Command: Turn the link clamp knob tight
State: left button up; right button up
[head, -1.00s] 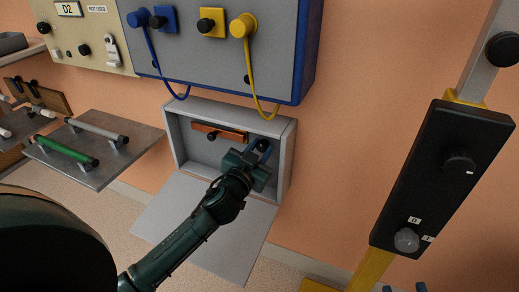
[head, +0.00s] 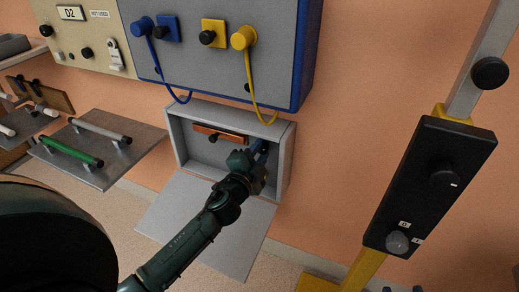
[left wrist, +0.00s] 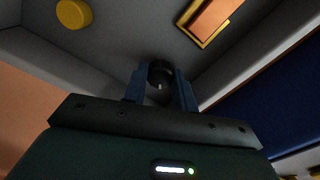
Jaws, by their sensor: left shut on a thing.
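A black knob with a small white mark (left wrist: 160,70) sits between the two blue fingers of my left gripper (left wrist: 160,92) in the left wrist view. My left gripper (head: 261,152) is shut on this knob, inside the right part of an open grey wall box (head: 287,165). In the head view the gripper and wrist hide the knob. Only two blue fingertips of my right gripper (head: 401,289) show at the bottom edge, apart, with nothing visible between them.
An orange bar (head: 231,138) with a black knob (head: 212,138) is in the box. The box's lid (head: 175,213) hangs open below. Blue and yellow cables (head: 250,90) dangle above. A shelf with green and grey handles (head: 105,172) is left; a black panel on a post (head: 425,190) is right.

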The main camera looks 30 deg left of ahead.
pick_arm(q)
jog(key=m+p, duration=0.1)
jog(key=m, duration=0.3)
jog(key=shift+m, duration=1.7)
pick_arm(e)
jog(key=shift+s+d+g, duration=0.2)
jog(key=shift+g, duration=0.4)
jog(key=shift+m, duration=0.3)
pick_arm(q)
jog(key=o, duration=1)
pick_arm(e)
jog(key=shift+f, duration=0.1)
